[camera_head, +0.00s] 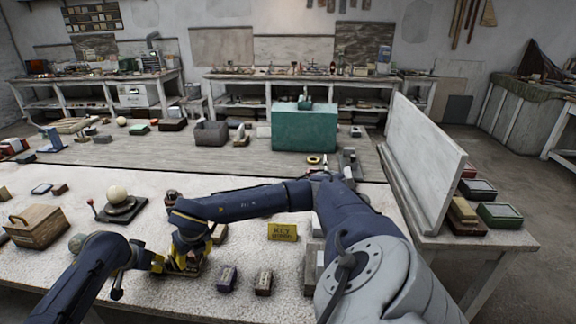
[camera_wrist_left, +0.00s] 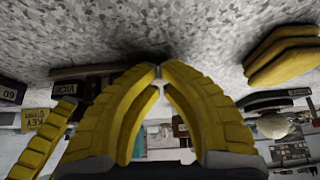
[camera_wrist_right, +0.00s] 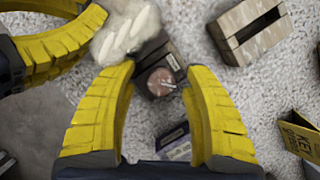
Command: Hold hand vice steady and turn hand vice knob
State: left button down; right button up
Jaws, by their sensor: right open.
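The hand vice is a small dark block with a label (camera_wrist_right: 172,62). On it is a reddish round knob (camera_wrist_right: 160,82) with a metal pin. A pale, ribbed piece (camera_wrist_right: 125,32) adjoins the block. My left gripper (camera_wrist_left: 160,70) has its fingertips nearly together at the vice's edge, with only a thin part between them. My right gripper (camera_wrist_right: 160,72) is open, one finger on each side of the knob, and I see no grip on it. In the head view, both grippers, the left one (camera_head: 160,264) and the right one (camera_head: 190,240), largely hide the vice.
A yellow key box (camera_head: 283,232) stands to the right. Two small dark blocks (camera_head: 227,278) (camera_head: 263,282) lie in front. A pale sphere on a dark stand (camera_head: 118,194) and a wooden box (camera_head: 36,226) are at left. My right arm crosses the table.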

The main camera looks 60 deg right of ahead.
jog(key=n, duration=0.2)
jog(key=n+y, duration=0.1)
jog(key=n, duration=0.1)
jog(key=shift+d+y, duration=0.1)
jog(key=shift+y, duration=0.2)
jog(key=n+y, duration=0.1)
jog(key=n, duration=0.2)
jog(key=n+y, duration=0.1)
jog(key=n, duration=0.1)
jog(key=n+g+y, duration=0.1)
jog(key=n, duration=0.2)
jog(key=shift+r+n, duration=0.3)
jog(key=shift+n, duration=0.1)
jog(key=s+d+r+m+t, duration=0.1)
jog(key=s+d+r+m, duration=0.1)
jog(key=d+r, duration=0.35)
jog(key=s+d+r+m, duration=0.1)
jog(key=s+d+r, duration=0.15)
jog(key=r, duration=0.65)
jog(key=s+d+f+m, duration=0.3)
jog(key=s, duration=0.4)
jog(key=s+d+f+m, duration=0.2)
jog(key=s+m, duration=0.2)
jog(key=s, duration=0.3)
jog(key=s+d+f+m, duration=0.3)
jog(key=s+m, duration=0.1)
jog(key=s, duration=0.3)
jog(key=shift+s+d+f, duration=0.15)
jog(key=shift+d+f, duration=0.15)
jog(key=shift+f, duration=0.05)
